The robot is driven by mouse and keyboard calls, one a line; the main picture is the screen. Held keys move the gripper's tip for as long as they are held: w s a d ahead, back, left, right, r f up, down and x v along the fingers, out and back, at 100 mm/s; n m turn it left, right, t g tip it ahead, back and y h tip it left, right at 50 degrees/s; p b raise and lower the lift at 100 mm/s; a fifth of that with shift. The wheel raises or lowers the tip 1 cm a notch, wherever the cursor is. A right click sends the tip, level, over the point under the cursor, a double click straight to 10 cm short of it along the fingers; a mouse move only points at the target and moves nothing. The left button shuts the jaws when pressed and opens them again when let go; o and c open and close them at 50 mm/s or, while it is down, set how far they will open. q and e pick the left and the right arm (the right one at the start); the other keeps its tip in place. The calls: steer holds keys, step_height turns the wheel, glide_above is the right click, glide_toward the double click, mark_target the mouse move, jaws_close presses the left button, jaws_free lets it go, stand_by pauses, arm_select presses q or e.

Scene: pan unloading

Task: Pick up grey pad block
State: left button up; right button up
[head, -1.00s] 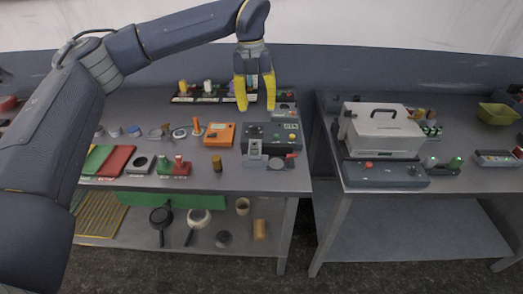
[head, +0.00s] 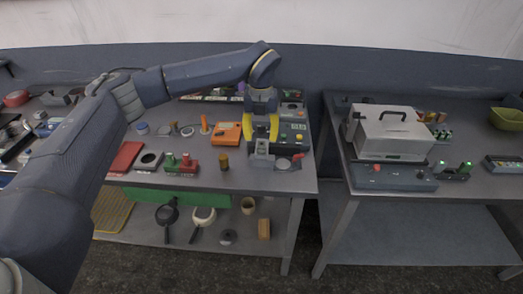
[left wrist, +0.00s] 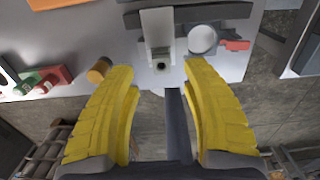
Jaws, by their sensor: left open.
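The grey pad block (head: 261,156) appears to be the small light-grey block near the table's front edge, in front of the dark device with a display (head: 293,135). In the left wrist view the grey block (left wrist: 158,35) shows at the top centre, with a small dark round spot on its near end. My left gripper (head: 261,132), with yellow fingers, is open just above and behind the block in the head view. In the left wrist view its open fingers (left wrist: 160,78) spread with nothing between them; the block lies beyond the tips. I cannot see my right gripper.
A round light disc (left wrist: 202,39) and a red piece (left wrist: 235,45) sit right of the block. A brown cylinder (head: 223,162), a red-and-green block (head: 181,163) and an orange device (head: 227,132) stand left. A gap separates the right table, with its white case (head: 390,132).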

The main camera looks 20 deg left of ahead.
mark_target(261, 147)
arm_select(q)
steer(key=shift+d+f, duration=0.1)
steer(key=shift+f, duration=2.7)
steer(key=shift+c, duration=0.2)
jaws_close()
